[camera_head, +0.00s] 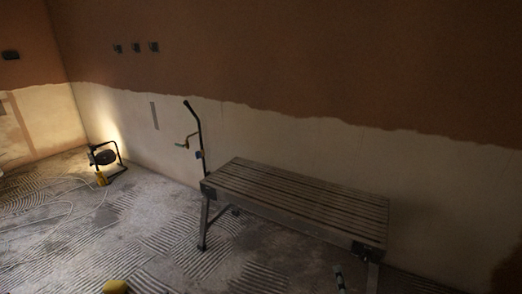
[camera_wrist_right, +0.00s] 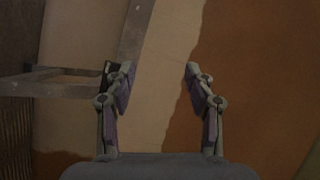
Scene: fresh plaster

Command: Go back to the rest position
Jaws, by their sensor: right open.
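My right gripper (camera_wrist_right: 158,72) shows in the right wrist view with its two fingers spread wide apart. Nothing is between the fingers, and they touch nothing that I can see. Behind them is the wall, part pale and part brown plaster. In the head view, a small grey piece low in the picture, right of the middle, may be part of this gripper, but it is too dark to tell. My left gripper is in neither view.
A slatted work bench (camera_head: 300,200) stands along the wall. A dark upright tool with a green handle (camera_head: 192,125) stands behind its left end. A work lamp (camera_head: 104,157) glows at the far left. A yellow object (camera_head: 115,286) is at the bottom edge. Cables cross the left floor.

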